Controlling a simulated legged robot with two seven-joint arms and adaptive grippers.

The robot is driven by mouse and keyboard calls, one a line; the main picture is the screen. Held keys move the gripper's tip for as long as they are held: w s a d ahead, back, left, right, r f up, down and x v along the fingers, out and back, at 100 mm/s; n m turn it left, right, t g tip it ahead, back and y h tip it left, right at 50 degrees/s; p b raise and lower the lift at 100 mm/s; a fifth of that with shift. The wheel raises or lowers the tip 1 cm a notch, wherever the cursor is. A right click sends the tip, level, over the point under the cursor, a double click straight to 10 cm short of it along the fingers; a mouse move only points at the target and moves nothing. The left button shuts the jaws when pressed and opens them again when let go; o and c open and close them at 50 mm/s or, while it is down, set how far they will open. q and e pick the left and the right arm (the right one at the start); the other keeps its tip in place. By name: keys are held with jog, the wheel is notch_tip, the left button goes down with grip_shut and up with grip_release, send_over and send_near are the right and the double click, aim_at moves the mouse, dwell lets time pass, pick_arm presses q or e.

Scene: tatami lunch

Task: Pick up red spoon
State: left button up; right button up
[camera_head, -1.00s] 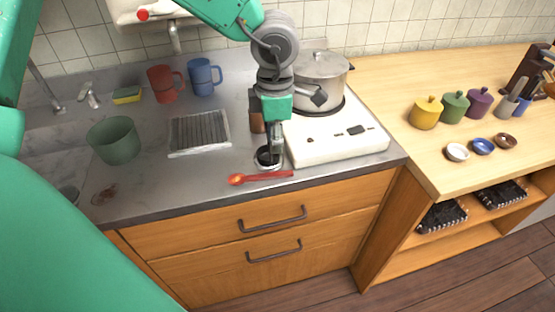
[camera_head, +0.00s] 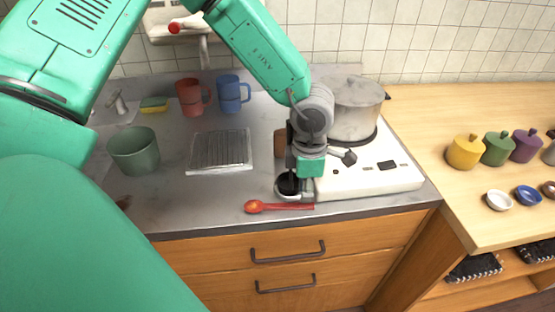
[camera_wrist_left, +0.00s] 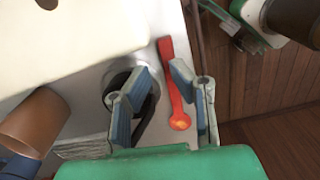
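The red spoon (camera_head: 282,207) lies on the grey counter near its front edge, bowl to the left, handle to the right. My left gripper (camera_head: 306,190) points down just behind the spoon's handle. In the left wrist view my left gripper (camera_wrist_left: 160,78) is open, and the red spoon (camera_wrist_left: 173,85) shows between its two fingers, bowl nearest the palm. I cannot tell how high the fingertips are above the spoon. A dark round item (camera_head: 288,184) with a silvery rim stands beside the gripper, partly hidden by it. My right gripper is not in view.
A white stove (camera_head: 365,182) with a grey pot (camera_head: 352,112) stands right of the gripper. A brown cup (camera_head: 280,143) is behind it. A ribbed tray (camera_head: 220,152), green pot (camera_head: 134,152) and red and blue mugs (camera_head: 229,92) stand left. The counter ends just in front of the spoon.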

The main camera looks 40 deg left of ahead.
aim_at(308, 206)
pick_arm(q)
jog(key=f, duration=0.1)
jog(key=d+f, duration=0.1)
jog(key=f, duration=0.1)
jog(key=shift+s+d+f, duration=0.1)
jog(key=shift+s, duration=0.05)
jog(key=shift+d, duration=0.65)
jog(key=shift+a, duration=0.15)
grip_shut()
jog(key=shift+a, duration=0.6)
jog(key=shift+f, duration=0.1)
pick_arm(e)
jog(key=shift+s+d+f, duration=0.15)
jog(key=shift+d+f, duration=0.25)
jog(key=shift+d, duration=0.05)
pick_arm(q)
jog(key=shift+d, duration=0.25)
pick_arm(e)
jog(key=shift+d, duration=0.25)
